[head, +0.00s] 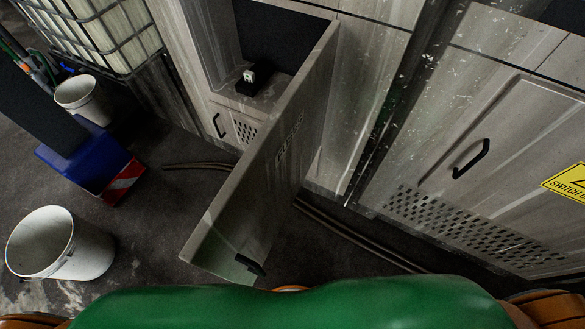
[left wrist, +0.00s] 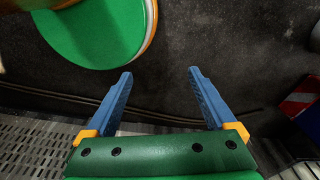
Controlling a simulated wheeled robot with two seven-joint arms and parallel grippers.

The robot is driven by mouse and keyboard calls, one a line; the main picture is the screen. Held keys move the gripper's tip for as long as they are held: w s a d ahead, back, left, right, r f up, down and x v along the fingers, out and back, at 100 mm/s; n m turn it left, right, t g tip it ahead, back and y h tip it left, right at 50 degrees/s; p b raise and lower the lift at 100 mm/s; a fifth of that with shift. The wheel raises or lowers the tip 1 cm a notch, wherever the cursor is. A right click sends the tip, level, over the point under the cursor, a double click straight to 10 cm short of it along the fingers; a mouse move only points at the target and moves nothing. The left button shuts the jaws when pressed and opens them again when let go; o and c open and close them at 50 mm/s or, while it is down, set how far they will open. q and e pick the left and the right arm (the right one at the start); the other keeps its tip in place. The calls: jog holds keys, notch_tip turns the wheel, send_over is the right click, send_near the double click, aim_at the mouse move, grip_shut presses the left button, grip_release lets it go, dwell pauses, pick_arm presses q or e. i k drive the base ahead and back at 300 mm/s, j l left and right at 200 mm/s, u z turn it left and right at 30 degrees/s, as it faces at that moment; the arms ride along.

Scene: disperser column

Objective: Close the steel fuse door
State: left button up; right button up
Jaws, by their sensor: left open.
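The steel fuse door (head: 262,170) stands wide open in the head view, swung out from its cabinet toward me. It carries dark lettering on its face and a dark handle (head: 249,265) near its free lower end. The open cabinet compartment (head: 222,50) behind it holds a small dark block with a pale top (head: 250,78). My left gripper (left wrist: 160,73) is open and empty in the left wrist view, over dark floor. The door is not clearly seen between or beside its fingers. My left gripper does not show in the head view, and my right gripper is in neither view.
A white bucket (head: 60,244) stands on the floor at left, another (head: 84,98) farther back. A blue block (head: 78,165) with a red-white striped end is nearby. Cables (head: 350,236) run along the floor. A closed cabinet (head: 480,150) with a handle stands at right.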

aim_at(232, 241)
jog(key=k+l+u, duration=0.15)
jog(key=k, duration=0.35)
jog(key=k+l+u, duration=0.1)
jog(key=k+l, duration=0.2)
jog(key=k, duration=0.2)
